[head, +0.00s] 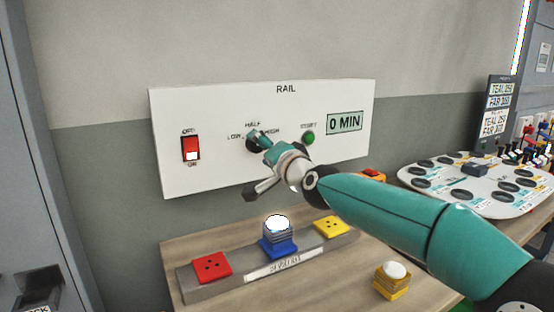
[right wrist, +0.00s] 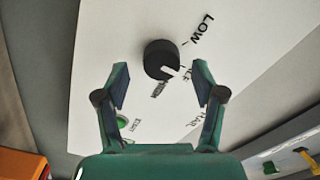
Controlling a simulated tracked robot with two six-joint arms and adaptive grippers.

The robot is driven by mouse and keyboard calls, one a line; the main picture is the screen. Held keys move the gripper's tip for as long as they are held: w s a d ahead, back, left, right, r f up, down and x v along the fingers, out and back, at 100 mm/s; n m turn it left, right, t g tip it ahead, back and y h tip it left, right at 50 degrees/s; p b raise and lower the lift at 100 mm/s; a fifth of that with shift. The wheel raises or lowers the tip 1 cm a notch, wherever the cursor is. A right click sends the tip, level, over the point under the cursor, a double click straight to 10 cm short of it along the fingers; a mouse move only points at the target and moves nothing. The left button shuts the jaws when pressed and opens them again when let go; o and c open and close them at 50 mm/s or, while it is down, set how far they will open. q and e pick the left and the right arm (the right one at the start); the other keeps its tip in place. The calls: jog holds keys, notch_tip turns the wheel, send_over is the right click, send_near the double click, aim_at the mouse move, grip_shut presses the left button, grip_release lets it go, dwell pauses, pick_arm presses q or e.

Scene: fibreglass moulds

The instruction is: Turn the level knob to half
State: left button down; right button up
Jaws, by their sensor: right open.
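The level knob (head: 253,146) is a round black knob on the white RAIL panel, among the labels LOW, HALF and HIGH. In the right wrist view the knob (right wrist: 158,57) shows a white pointer mark toward the HALF label, which a finger partly hides. My right gripper (head: 262,138) is in front of the knob and covers part of it in the head view. In the right wrist view the right gripper (right wrist: 162,82) is open, with its fingers spread to either side of the knob, and a gap shows between each finger and the knob. My left gripper is in neither view.
The panel (head: 220,105) also carries a red rocker switch (head: 190,148), a green START button (head: 308,138) and a display (head: 345,123) reading 0 MIN. Below, a grey strip (head: 220,287) on the wooden bench holds red, blue and yellow blocks. A tray (head: 450,195) stands at right.

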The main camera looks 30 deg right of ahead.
jog(key=s, duration=1)
jog(key=shift+s+a, duration=0.15)
jog(key=shift+a, duration=0.15)
